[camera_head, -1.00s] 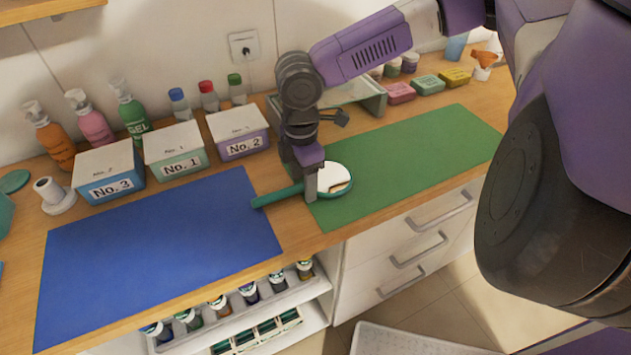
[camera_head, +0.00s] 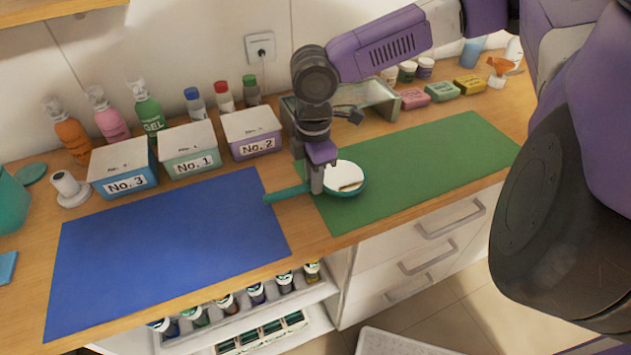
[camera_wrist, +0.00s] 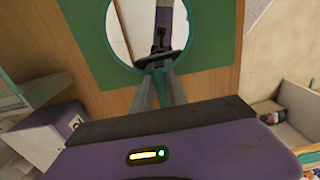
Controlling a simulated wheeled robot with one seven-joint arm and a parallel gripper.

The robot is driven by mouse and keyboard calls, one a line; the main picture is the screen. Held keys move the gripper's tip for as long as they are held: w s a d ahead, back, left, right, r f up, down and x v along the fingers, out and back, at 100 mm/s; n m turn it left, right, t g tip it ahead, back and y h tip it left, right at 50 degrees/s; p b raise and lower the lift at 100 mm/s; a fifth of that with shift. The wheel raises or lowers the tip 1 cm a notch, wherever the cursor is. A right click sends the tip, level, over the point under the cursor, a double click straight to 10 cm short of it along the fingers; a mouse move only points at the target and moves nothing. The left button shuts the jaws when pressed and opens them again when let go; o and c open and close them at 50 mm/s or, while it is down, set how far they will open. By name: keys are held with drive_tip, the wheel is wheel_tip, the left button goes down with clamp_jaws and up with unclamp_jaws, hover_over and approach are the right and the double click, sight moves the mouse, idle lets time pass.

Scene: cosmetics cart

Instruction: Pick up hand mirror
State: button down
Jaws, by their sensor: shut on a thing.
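The hand mirror has a round glass with a teal rim and a teal handle. In the head view the mirror (camera_head: 346,178) is over the left edge of the green mat (camera_head: 430,165), its handle pointing left toward the blue mat. My gripper (camera_head: 317,188) is shut on the handle close to the round head. In the wrist view the mirror (camera_wrist: 122,42) shows its glass facing the camera, reflecting part of my arm. My fingertips (camera_wrist: 160,78) are closed around the teal handle there. I cannot tell the exact height of the mirror above the counter.
The blue mat (camera_head: 165,245) lies to the left, clear. Boxes No. 3 (camera_head: 122,170), No. 1 (camera_head: 188,150) and No. 2 (camera_head: 250,133) stand behind it, with bottles along the wall. A small glass-topped stand (camera_head: 370,100) is behind my gripper. Soap bars (camera_head: 442,91) are at the back right.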

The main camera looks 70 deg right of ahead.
wheel_tip(320, 180, up, 18)
drive_tip(key=shift+r+p, duration=0.25)
drive_tip(key=shift+p, duration=0.15)
